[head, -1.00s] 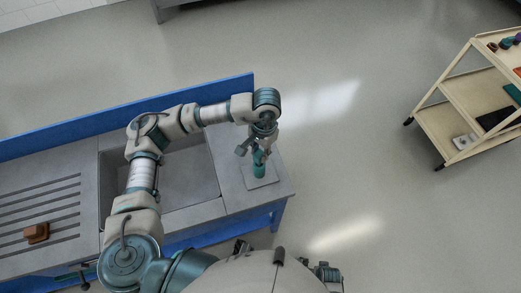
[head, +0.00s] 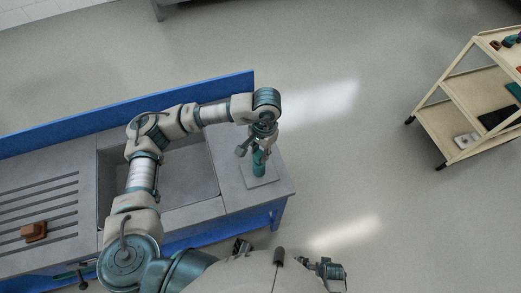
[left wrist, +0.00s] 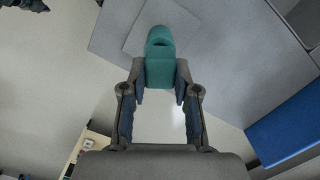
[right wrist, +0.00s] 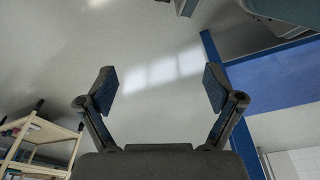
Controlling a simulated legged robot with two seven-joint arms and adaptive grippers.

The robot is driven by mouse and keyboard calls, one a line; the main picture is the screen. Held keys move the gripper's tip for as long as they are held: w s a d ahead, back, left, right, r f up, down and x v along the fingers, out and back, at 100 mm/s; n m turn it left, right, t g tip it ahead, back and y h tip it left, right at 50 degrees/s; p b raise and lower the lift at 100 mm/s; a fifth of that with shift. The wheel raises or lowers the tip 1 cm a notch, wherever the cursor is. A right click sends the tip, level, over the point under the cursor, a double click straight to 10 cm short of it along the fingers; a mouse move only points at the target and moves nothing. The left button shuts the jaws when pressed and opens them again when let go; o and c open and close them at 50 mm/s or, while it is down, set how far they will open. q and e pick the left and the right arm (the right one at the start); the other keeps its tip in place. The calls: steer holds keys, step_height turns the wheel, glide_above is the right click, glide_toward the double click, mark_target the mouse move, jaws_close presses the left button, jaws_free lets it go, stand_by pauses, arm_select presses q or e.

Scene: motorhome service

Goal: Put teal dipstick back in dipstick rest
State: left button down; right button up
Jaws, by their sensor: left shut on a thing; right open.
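The teal dipstick (head: 259,167) is upright in the head view, over a flat grey square plate (head: 273,179) on the right end of the counter. My left gripper (head: 257,151) is above the plate. In the left wrist view the dipstick's thick teal handle (left wrist: 159,71) is between the fingers of my left gripper (left wrist: 160,88), which is shut on it. The plate (left wrist: 133,38) lies beyond the handle there. The dipstick's lower end is hidden, and I cannot tell whether it touches the plate. My right gripper (right wrist: 158,84) is open and empty.
A sunken basin (head: 185,175) is left of the plate, with a grooved drainboard (head: 50,205) and a brown block (head: 34,231) further left. A blue back panel (head: 90,122) edges the counter. A cream shelf cart (head: 450,120) stands at right; the floor between is clear.

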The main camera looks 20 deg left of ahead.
arm_select(q)
steer(key=shift+f+b, duration=0.75)
steer(key=shift+f, duration=0.15)
steer(key=c, duration=0.8)
jaws_free()
arm_select(e)
steer(key=r, duration=0.2)
steer(key=w+r, duration=0.1)
steer(key=r, duration=0.1)
steer(key=shift+w+r, duration=0.1)
steer(key=shift+w, duration=0.1)
